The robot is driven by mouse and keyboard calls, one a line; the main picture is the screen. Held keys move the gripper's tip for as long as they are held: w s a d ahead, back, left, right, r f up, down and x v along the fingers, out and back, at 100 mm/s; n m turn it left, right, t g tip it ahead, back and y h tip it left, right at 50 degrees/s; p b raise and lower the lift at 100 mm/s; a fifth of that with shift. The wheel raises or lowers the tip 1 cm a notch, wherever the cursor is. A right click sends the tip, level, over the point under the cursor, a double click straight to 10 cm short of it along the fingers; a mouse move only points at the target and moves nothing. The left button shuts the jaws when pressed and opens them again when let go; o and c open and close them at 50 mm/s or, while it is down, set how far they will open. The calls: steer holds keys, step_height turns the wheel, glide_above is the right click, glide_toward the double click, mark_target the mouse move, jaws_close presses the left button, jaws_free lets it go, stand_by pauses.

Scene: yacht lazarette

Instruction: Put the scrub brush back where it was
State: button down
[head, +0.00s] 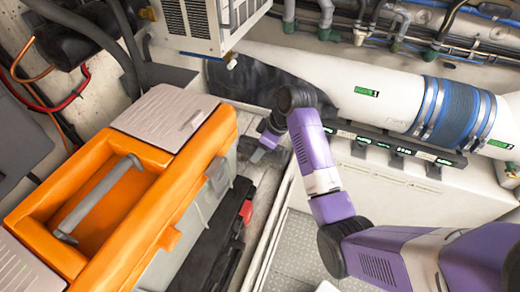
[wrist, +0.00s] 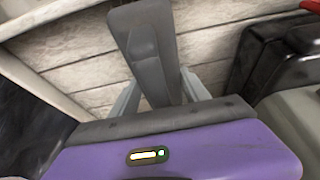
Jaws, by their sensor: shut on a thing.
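My gripper (wrist: 160,92) is shut on a grey, long, flat-faced thing, which I take to be the scrub brush (wrist: 143,45). It stands up between the two pale fingers in the wrist view, and its far end reaches the top edge of the picture. No bristles show. Pale wooden planks lie behind it. In the head view my gripper (head: 268,143) is at the far right corner of the orange-topped box, low beside the white wall unit. What it holds is small and partly hidden there.
The orange toolbox (head: 212,140) with a grey handle stands at left. A black case with red parts (head: 232,222) lies along its right side. A white duct with a blue sleeve (head: 452,112) runs along the back. Planks between the case and the white unit look bare.

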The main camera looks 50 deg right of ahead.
steer(key=shift+f, duration=0.55)
steer(key=shift+f, duration=0.2)
steer(key=c, duration=0.5)
jaws_free()
steer(key=v, duration=1)
steer(key=shift+r+b, duration=0.3)
steer(key=shift+b, duration=0.1)
steer(key=shift+s+d+r, duration=0.1)
steer(key=shift+d+r, duration=0.05)
steer(key=shift+r, duration=0.25)
steer(key=shift+s+r+p, duration=0.25)
steer(key=shift+r+p, duration=0.15)
